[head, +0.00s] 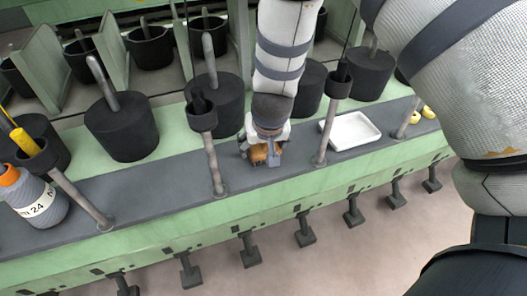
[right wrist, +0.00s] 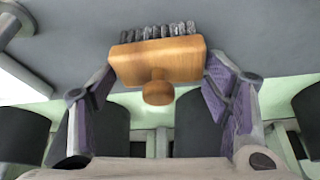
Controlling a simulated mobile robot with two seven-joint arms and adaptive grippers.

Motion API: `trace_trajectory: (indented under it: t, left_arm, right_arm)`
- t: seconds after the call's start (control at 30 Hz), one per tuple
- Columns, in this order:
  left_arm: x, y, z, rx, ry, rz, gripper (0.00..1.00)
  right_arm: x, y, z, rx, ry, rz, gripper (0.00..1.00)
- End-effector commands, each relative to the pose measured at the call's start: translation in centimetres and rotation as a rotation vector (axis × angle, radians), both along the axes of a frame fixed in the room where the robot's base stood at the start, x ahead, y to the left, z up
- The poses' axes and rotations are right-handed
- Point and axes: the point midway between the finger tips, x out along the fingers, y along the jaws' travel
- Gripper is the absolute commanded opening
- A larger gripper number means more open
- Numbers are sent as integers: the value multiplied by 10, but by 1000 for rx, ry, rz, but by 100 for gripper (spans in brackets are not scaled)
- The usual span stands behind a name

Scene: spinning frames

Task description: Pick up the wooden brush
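The wooden brush (right wrist: 160,60) has an orange-brown body, a round knob and dark bristles. In the right wrist view its long side spans the gap between the fingers of my right gripper (right wrist: 159,80). One fingertip is at each end of it. I cannot tell whether they press on it or only stand close beside it. In the head view the brush (head: 258,153) is low at the dark grey ledge, partly hidden by my right gripper (head: 262,153), which comes down from above. Whether the brush touches the ledge is unclear. My left gripper is not in view.
A white tray (head: 352,130) lies right of the gripper on the ledge (head: 160,188). Posts with dark cups (head: 202,118) stand on both sides. A grey bottle (head: 36,200) with an orange cap is at left. Dark tapered pots (head: 122,128) stand behind. Yellow items (head: 428,112) lie far right.

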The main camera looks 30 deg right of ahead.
Motion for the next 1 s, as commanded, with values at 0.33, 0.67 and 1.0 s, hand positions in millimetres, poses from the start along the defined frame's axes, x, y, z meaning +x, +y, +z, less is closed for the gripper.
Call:
trace_trajectory:
  t: [0.33,0.67,1.0]
  left_arm:
    - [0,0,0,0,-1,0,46]
    - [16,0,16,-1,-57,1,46]
    - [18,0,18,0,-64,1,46]
  right_arm:
    - [-1,0,2,0,2,1,40]
    - [1,0,82,-2,-10,1,40]
    - [-1,0,100,2,3,-1,40]
